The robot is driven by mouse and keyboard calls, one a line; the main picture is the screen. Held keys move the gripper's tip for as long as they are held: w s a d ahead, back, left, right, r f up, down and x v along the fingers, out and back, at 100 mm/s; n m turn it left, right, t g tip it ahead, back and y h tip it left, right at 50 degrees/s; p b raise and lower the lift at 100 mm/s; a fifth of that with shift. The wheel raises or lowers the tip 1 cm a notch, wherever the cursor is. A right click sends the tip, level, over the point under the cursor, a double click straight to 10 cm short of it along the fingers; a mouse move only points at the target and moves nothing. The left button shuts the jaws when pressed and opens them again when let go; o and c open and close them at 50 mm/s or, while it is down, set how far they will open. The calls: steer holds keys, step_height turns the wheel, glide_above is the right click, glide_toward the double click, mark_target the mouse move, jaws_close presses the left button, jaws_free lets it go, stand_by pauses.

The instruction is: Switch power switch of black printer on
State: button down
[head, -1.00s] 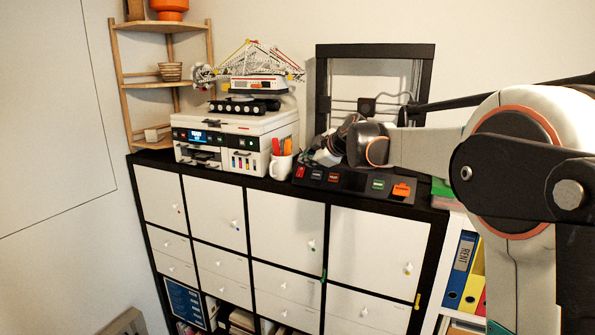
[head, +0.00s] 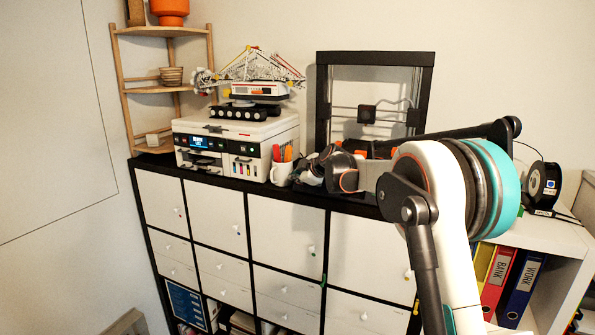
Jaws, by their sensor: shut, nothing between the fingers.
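The black printer (head: 375,57) is an open black frame standing on the right part of the cabinet top. My gripper (head: 306,170) is shut and empty at the left front of this printer, just right of the white mug. My gripper and arm cover most of the printer's front panel. The power switch cannot be made out behind them. I cannot tell whether my gripper touches the panel.
A white printer (head: 225,145) with a toy crane model (head: 247,85) on top stands at left. A white mug (head: 281,172) with orange-handled tools is close to my gripper. A black spool (head: 543,184) stands on the right shelf above binders (head: 497,280).

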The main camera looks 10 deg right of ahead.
steer(key=shift+w+d+f, duration=0.3)
steer(key=shift+w+f, duration=0.1)
steer(key=shift+f, duration=0.1)
steer(key=shift+f, duration=0.1)
steer(key=shift+w+d+f+b, duration=0.1)
steer(key=shift+f+b, duration=0.1)
steer(key=shift+b, duration=0.25)
steer(key=shift+r, duration=0.1)
steer(key=shift+r, duration=0.7)
